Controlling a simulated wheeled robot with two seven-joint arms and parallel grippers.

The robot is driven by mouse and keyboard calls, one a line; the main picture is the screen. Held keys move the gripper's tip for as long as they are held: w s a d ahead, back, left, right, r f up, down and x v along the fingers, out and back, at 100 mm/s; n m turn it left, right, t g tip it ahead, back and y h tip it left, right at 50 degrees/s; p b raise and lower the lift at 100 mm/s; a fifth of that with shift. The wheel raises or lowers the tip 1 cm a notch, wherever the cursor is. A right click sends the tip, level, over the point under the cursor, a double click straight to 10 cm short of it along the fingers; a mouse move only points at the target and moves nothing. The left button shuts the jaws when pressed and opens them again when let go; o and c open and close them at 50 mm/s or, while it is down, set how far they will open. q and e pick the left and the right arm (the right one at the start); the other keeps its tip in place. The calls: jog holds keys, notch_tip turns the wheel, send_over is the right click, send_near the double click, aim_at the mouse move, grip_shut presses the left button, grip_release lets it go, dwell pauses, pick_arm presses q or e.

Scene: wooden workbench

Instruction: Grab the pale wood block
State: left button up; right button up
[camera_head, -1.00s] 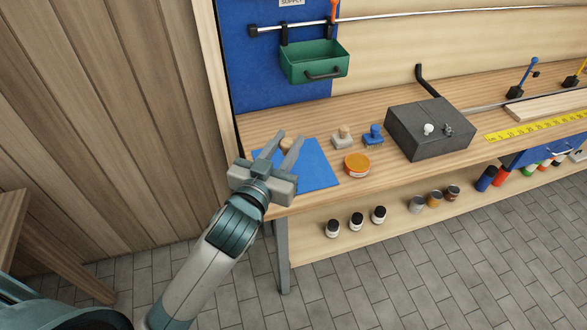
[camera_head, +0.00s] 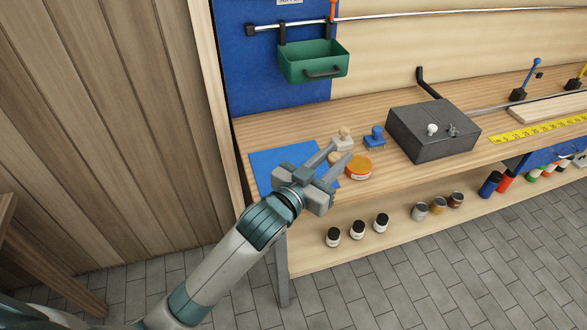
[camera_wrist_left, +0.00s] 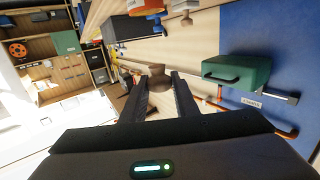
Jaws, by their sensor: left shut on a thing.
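My left gripper (camera_head: 338,166) is shut on the pale wood block (camera_head: 334,157). The block is a small tan, knob-like piece, mostly hidden by the fingers in the head view. In the left wrist view the block (camera_wrist_left: 158,80) sits between the tips of the two dark fingers. The gripper is over the right edge of the blue mat (camera_head: 268,160), close to the orange tin (camera_head: 358,168). I cannot tell its exact height above the bench. My right gripper is not in view.
A pale stamp (camera_head: 342,139) and a blue stamp (camera_head: 374,137) stand just beyond the gripper. A dark grey box (camera_head: 432,130) is to the right. A green bin (camera_head: 313,63) hangs behind. The mat's left part is clear.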

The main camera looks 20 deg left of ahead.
pick_arm(q)
jog(key=w+a+f, duration=0.1)
jog(key=a+f, duration=0.1)
jog(key=a, duration=0.1)
jog(key=w+a+f, duration=0.1)
jog(key=a+f, duration=0.1)
jog(key=a, duration=0.1)
jog(key=w+a+f, duration=0.2)
jog(key=a, duration=0.1)
jog(key=shift+a+f+p, duration=0.15)
jog(key=shift+a+p, duration=0.25)
jog(key=shift+w+a+f, duration=0.1)
jog(key=shift+a+f, duration=0.05)
jog(key=shift+a, duration=0.1)
jog(key=shift+f, duration=2.05)
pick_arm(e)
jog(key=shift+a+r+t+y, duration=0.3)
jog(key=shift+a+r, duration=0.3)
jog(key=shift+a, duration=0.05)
pick_arm(q)
jog(key=shift+f, duration=0.1)
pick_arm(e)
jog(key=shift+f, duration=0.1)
